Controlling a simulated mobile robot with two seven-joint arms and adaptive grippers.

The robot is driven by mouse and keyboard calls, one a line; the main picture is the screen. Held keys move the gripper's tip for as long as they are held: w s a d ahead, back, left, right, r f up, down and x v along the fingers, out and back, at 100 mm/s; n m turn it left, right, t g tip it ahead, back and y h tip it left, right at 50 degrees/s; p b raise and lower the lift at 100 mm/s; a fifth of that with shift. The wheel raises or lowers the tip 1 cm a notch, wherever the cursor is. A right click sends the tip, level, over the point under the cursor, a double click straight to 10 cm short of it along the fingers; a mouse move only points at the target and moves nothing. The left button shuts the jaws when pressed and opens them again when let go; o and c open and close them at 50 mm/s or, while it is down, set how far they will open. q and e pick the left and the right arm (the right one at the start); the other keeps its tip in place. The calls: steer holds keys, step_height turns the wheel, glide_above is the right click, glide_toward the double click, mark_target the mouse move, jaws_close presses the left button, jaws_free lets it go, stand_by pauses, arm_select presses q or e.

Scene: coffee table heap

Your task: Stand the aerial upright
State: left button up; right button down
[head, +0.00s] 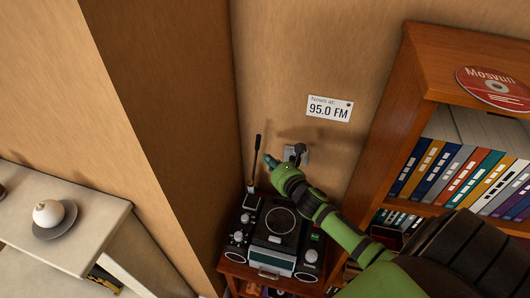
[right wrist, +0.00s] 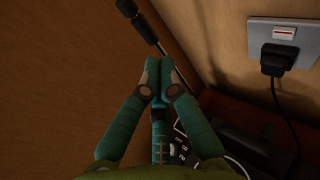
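The aerial (head: 256,160) is a thin black rod rising from the left back corner of the black radio (head: 273,258). In the head view it stands close to upright, its top slightly to the right. It also shows in the right wrist view (right wrist: 142,28), running slantwise past the fingertips. My right gripper (head: 269,160) is just right of the aerial; its teal fingertips (right wrist: 158,62) are together, with nothing visible between them. I cannot tell whether they touch the rod. My left gripper is not in view.
The radio stands on a small red-brown table (head: 233,268) against the wall. A wall socket (head: 291,155) with a black plug (right wrist: 272,59) is close to my right gripper. A bookcase (head: 385,130) stands right; a brown wall panel (head: 185,120) stands left.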

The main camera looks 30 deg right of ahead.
mark_target(257, 147)
steer(key=shift+w+d+r, duration=0.1)
steer(key=shift+w+r, duration=0.05)
steer(key=shift+w, duration=1.3)
steer(key=shift+w+a+r+g+p, duration=0.3)
steer(key=shift+w+a+r+p, duration=0.2)
steer(key=shift+p, duration=0.7)
steer(key=shift+w+a+f+n, duration=0.15)
steer(key=shift+w+f+n, duration=0.05)
steer(key=shift+w+n, duration=0.1)
